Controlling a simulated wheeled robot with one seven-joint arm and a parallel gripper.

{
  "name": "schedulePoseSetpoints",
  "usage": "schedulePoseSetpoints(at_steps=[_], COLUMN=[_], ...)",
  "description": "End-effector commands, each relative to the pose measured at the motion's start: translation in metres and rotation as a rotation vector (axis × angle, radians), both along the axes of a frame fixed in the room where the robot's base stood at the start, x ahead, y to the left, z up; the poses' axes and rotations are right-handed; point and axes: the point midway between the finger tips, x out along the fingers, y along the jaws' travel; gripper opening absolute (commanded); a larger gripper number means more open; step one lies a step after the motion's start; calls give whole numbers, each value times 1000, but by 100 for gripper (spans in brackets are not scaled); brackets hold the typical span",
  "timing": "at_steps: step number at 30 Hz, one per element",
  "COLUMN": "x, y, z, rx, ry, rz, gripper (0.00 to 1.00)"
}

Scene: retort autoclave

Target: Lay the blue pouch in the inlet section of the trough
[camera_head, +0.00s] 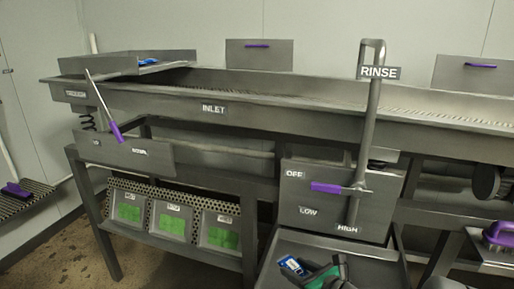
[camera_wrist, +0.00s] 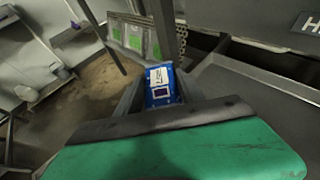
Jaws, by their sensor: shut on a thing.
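The blue pouch (camera_head: 293,266) has a white label and is at the bottom of the head view. It also shows in the wrist view (camera_wrist: 160,88), just beyond the gripper's dark front edge. My gripper (camera_head: 309,274) is shut on the pouch's near end; the fingertips are mostly hidden. It is low in front of the trough, over the open grey bin. The trough (camera_head: 260,108) is a long grey metal channel, higher up and behind. Its inlet section carries the INLET label (camera_head: 213,109) on the front wall, left of the rinse pipe.
A raised tray (camera_head: 100,64) at the trough's left end holds another blue item (camera_head: 148,62). The rinse pipe (camera_head: 371,120) and purple-handled lever (camera_head: 340,188) stand in front of the trough. The grey bin (camera_head: 365,268) is below. Green-filled bins (camera_head: 172,222) sit under the left side.

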Motion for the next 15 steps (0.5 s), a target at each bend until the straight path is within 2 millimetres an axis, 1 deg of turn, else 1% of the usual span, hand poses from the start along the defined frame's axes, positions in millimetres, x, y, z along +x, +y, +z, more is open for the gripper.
schedulePoseSetpoints(at_steps=[1, 3, 6, 9, 15], x=[0, 0, 0, 0, 0], y=[-1, -2, -3, -3, -3], z=[51, 83, 126, 160, 211], rx=[-1, -1, 0, 0, 0], ry=[-2, -1, -1, 0, 0], rz=[-1, -3, -5, -6, -6], gripper=[5, 5, 5, 5, 5])
